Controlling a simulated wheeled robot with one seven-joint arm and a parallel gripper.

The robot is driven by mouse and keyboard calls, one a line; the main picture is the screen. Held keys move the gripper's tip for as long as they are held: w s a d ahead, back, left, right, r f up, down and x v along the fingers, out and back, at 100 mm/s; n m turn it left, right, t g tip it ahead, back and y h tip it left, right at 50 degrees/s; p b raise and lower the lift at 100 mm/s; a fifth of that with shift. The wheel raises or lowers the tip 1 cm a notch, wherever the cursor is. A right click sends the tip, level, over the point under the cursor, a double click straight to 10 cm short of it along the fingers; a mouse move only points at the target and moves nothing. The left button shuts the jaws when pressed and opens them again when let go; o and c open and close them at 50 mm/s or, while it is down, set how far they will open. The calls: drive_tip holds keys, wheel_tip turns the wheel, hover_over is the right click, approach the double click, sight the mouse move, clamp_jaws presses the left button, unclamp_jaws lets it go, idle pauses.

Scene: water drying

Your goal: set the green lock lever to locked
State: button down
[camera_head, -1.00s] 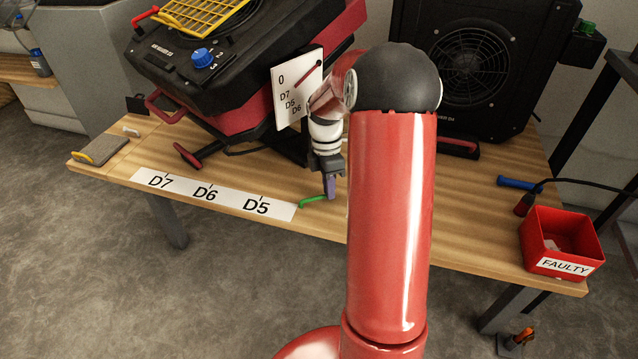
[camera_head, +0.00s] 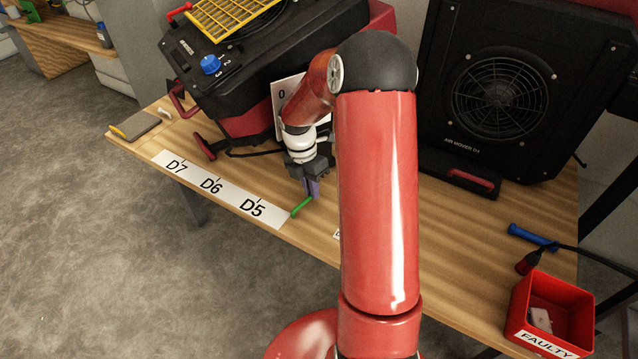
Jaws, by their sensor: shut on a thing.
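The green lock lever (camera_head: 301,207) is a thin green bar at the front edge of the wooden table, beside the D5 end of the white label strip (camera_head: 232,200). It slants up and to the right in the picture. My gripper (camera_head: 312,188), with purple fingers, points down and is shut on the lever's far end. The fingers hide that end. My red arm covers the area just right of it. No locked or unlocked marking on the lever is readable.
A black and red machine with a blue knob (camera_head: 211,64) stands behind the gripper. A white card (camera_head: 285,92) is partly hidden by my arm. A black air mover (camera_head: 500,95) stands at the right. A red FAULTY bin (camera_head: 550,312) sits at the front right.

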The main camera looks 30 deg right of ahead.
drive_tip(key=shift+w+a+n, duration=0.15)
drive_tip(key=shift+w+n, duration=0.1)
drive_tip(key=shift+n, duration=0.15)
drive_tip(key=c, duration=1.5)
unclamp_jaws()
drive_tip(key=shift+o, duration=0.2)
wheel_tip(320, 180, up, 8)
drive_tip(key=w, duration=0.1)
drive_tip(key=shift+w+a+f, duration=0.15)
drive_tip(key=shift+w+a, duration=0.05)
drive_tip(key=shift+a, duration=0.1)
